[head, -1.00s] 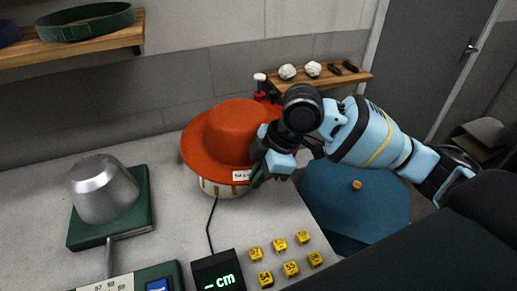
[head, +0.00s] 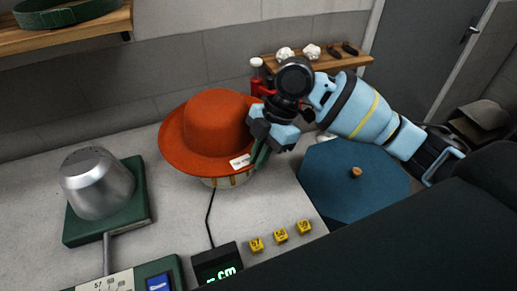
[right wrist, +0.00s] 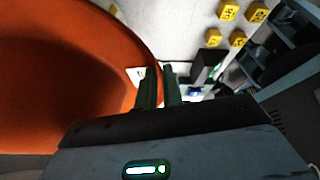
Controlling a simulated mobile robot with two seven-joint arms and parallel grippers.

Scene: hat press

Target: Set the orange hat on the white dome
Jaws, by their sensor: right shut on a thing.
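The orange hat (head: 212,128) is crown up, its wide brim tilted, over a white rounded form with brown stripes (head: 222,182). Only the lower edge of this form, apparently the white dome, shows; the hat hides the rest, and I cannot tell whether the hat rests fully on it. My right gripper (head: 259,158) is shut on the hat's brim at its right side, next to a small white tag (head: 241,161). In the right wrist view the fingers (right wrist: 160,82) are at the brim's edge, the hat (right wrist: 60,85) filling the left. My left gripper is out of view.
A silver metal dome (head: 97,184) on a green base (head: 138,212) stands at the left. A cable runs to a black "cm" display (head: 217,263). Yellow cubes (head: 280,235) lie at the front. A blue panel with a knob (head: 345,195) is at the right. Shelves line the wall.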

